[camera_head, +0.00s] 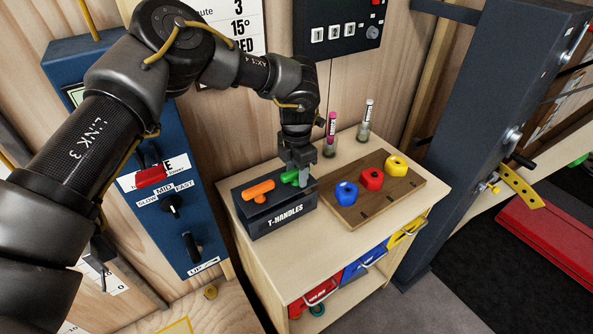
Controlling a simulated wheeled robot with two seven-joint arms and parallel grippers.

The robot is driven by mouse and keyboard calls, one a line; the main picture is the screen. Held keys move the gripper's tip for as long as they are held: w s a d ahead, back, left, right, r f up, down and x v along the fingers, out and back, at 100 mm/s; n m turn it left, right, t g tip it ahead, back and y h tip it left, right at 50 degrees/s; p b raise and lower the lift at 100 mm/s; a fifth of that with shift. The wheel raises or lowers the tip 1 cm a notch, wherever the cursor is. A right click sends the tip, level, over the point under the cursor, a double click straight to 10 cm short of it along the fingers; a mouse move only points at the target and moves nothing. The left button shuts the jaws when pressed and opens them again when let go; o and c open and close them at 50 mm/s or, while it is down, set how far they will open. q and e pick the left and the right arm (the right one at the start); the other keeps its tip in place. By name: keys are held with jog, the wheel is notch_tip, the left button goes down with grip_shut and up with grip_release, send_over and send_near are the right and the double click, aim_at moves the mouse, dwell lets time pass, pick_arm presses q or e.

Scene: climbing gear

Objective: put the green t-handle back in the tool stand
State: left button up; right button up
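The tool stand (283,219) is a dark box marked T-HANDLES on top of a light wooden cabinet. An orange t-handle (258,191) sits in its left part. The green t-handle (289,176) is at the stand's right part, its bar level with the stand's top. My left gripper (303,179) points down right at the green handle's right end and hides part of it. I cannot tell whether the fingers grip it, or how deep its shaft sits. My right gripper is not in view.
Right of the stand, a wooden board (372,190) holds a blue, a red and a yellow piece. Two small marker-like bottles stand behind, one pink (331,135). A blue control panel (165,190) stands left, and a dark upright post (490,120) stands right.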

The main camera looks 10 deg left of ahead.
pick_arm(q)
notch_tip(320, 180, up, 9)
jog(key=shift+r+b, duration=0.15)
jog(key=shift+b, duration=1.05)
jog(key=shift+r, duration=0.75)
jog(key=shift+f, duration=0.1)
